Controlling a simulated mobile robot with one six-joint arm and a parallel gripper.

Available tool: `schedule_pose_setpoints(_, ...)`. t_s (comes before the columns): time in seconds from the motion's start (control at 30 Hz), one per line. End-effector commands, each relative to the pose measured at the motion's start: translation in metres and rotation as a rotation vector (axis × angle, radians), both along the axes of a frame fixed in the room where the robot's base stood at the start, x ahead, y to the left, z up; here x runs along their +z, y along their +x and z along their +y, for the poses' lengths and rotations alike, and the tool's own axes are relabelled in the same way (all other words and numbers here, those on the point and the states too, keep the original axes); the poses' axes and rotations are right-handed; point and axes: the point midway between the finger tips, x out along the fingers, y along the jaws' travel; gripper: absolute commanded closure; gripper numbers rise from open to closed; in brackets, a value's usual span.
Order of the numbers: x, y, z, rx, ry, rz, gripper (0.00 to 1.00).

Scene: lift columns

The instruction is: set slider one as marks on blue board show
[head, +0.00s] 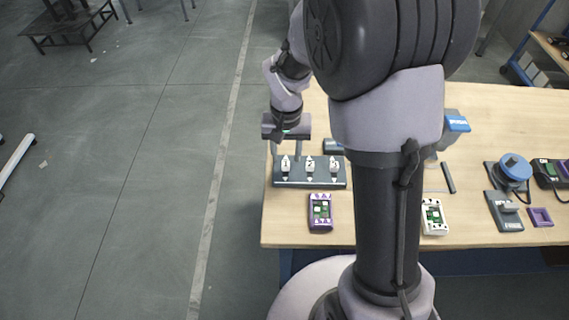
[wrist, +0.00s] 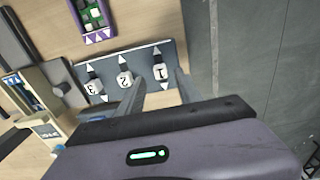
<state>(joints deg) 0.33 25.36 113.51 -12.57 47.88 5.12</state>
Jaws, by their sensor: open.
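The slider panel (head: 309,184) is a dark grey plate near the table's left edge, with three white numbered blocks in a row. Slider one (head: 285,166) is the leftmost block in the head view and shows "1" in the wrist view (wrist: 161,72), between two white triangles. My gripper (head: 288,150) is open and empty over the panel. In the wrist view its two fingers (wrist: 160,88) point at slider one, one on each side; contact cannot be told. A blue labelled piece (wrist: 45,130) shows at the left of the wrist view; I cannot read any marks on it.
A purple-framed device (head: 320,212) lies in front of the panel, and a white one (head: 433,217) to its right. A blue round knob (head: 514,168) and a grey switch box (head: 504,211) stand further right. My arm hides the table's middle. Open floor lies left.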

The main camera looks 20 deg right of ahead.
Motion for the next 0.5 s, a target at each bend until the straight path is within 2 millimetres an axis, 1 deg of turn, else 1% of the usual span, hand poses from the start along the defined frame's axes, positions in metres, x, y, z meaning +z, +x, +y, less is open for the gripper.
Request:
schedule_pose_setpoints(0.03, -0.015, -0.001, 0.0, -0.001, 0.001, 0.002, 0.58)
schedule_pose_setpoints(0.1, -0.026, -0.001, 0.0, -0.002, 0.001, 0.002, 0.58)
schedule_pose_setpoints(0.2, -0.035, 0.0, 0.0, -0.001, 0.0, 0.001, 0.58)
schedule_pose_setpoints(0.3, -0.038, 0.0, 0.0, -0.001, 0.001, 0.0, 0.58)
schedule_pose_setpoints(0.5, -0.037, 0.0, 0.0, -0.001, 0.001, 0.0, 0.58)
